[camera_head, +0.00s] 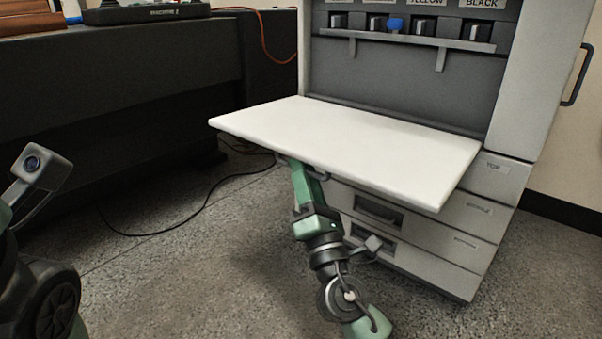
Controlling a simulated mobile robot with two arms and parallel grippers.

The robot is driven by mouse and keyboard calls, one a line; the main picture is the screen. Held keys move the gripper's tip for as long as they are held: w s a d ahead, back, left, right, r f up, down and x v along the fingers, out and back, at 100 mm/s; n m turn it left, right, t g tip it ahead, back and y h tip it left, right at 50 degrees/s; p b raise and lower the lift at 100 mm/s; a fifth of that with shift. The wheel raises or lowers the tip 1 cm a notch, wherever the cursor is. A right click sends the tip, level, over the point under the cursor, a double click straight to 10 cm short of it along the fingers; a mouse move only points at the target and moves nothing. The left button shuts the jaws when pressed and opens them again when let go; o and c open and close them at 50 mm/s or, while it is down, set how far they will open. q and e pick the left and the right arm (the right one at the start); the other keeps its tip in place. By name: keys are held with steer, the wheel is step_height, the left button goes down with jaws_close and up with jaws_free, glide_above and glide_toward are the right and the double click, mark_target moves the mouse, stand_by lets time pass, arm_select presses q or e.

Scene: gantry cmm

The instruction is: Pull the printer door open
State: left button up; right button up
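The printer door (350,145) is a white panel on the front of the grey printer (400,75). It is folded down and lies about level, jutting out below the open toner bay. My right gripper (299,170) reaches up from below to the door's front edge. Its green fingers meet the underside near a grey bar, perhaps the handle (321,176). The fingertips are hidden under the door, so I cannot tell whether they grip anything. Part of my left arm shows at the lower left; its fingers are out of view.
Toner slots and a small shelf (410,39) show inside the printer. Labelled drawers (400,232) sit below the door. A dark desk (110,95) stands on the left. A black cable (170,225) lies on the floor (220,275), otherwise clear in front.

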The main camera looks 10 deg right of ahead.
steer(key=shift+s+a+r, duration=0.1)
steer(key=shift+s+r, duration=0.1)
steer(key=shift+r, duration=0.1)
stand_by(0.4)
steer(key=v, duration=0.8)
steer(key=shift+w+f, duration=0.1)
